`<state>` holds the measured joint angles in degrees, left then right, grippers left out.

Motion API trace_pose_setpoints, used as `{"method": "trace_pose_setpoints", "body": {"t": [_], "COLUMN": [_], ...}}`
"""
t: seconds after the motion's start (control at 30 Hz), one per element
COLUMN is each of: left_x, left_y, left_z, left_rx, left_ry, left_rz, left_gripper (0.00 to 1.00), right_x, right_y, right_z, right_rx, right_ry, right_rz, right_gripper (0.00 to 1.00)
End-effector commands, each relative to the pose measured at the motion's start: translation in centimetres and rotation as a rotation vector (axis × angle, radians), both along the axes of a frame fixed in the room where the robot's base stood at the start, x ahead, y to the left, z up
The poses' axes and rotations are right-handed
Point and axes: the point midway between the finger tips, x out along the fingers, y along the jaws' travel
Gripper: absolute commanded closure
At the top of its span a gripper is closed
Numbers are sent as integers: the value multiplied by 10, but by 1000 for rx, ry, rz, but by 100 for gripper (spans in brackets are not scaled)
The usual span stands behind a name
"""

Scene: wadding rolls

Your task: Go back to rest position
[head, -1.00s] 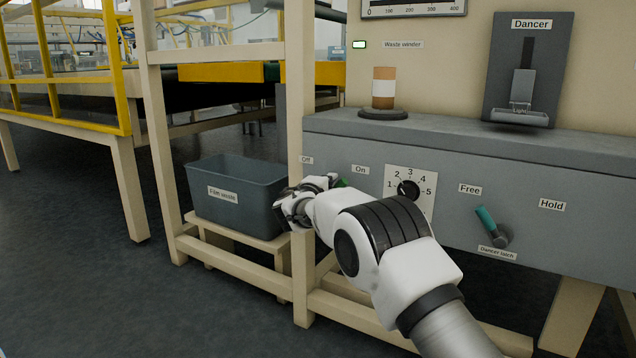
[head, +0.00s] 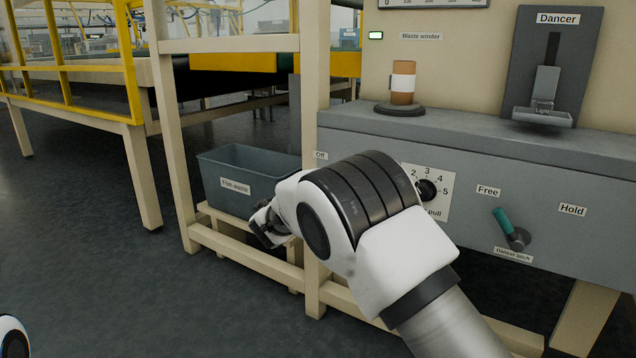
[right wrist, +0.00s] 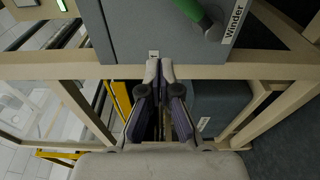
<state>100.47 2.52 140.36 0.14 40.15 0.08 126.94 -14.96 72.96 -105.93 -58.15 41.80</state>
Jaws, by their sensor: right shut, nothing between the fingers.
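My right arm comes in from the lower right in the head view. My right gripper (head: 264,226) is in front of the Film waste bin (head: 222,187), partly behind my own wrist. In the right wrist view my right gripper (right wrist: 160,72) is shut and empty, its fingertips together. A green handle (right wrist: 200,14) beside a Winder label shows ahead of the fingertips there, apart from them. A white piece of my own body shows at the lower left corner of the head view. My left gripper is not in view.
The grey machine panel (head: 470,170) holds a numbered dial (head: 428,190) and a teal dancer latch (head: 507,225). A wound spool (head: 403,83) stands on its ledge. Beige frame posts (head: 313,70) and rails surround the bin. Open floor (head: 90,260) lies at the left.

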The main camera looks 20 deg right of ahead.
Motion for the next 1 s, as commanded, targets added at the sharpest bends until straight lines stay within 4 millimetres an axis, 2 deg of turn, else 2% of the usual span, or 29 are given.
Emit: {"method": "trace_pose_setpoints", "body": {"t": [0.17, 0.27, 0.37, 0.47, 0.5, 0.57, 0.6, 0.67, 0.7, 0.77, 0.83, 0.87, 0.9, 0.97, 1.0], "left_x": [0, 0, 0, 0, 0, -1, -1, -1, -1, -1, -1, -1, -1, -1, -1], "left_y": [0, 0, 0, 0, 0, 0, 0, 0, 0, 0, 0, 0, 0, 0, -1], "left_z": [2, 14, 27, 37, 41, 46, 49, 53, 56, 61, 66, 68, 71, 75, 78], "left_rx": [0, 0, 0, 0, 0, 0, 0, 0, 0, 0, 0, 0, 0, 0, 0], "left_ry": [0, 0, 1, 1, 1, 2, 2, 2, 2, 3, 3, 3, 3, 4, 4], "left_rz": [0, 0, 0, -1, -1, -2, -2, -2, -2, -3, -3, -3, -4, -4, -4], "left_gripper": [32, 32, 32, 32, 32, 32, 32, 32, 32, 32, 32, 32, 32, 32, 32], "right_x": [0, 1, -13, -54, -74, -109, -134, -177, -207, -254, -312, -337, -371, -422, -454], "right_y": [0, -9, -34, -63, -72, -82, -86, -90, -90, -87, -78, -72, -63, -46, -34], "right_z": [-2, -22, -74, -146, -176, -219, -245, -282, -304, -333, -360, -369, -379, -389, -392], "right_rx": [1, 8, 27, 102, 145, 219, 270, 356, 414, 513, 638, 696, 778, 908, 998], "right_ry": [5, 49, 160, 318, 389, 498, 571, 677, 749, 849, 956, 998, 1047, 1106, 1131], "right_rz": [0, -12, -53, -137, -171, -220, -253, -305, -340, -396, -465, -497, -542, -614, -665], "right_gripper": [100, 100, 100, 100, 100, 100, 100, 100, 100, 100, 100, 100, 100, 100, 100]}}
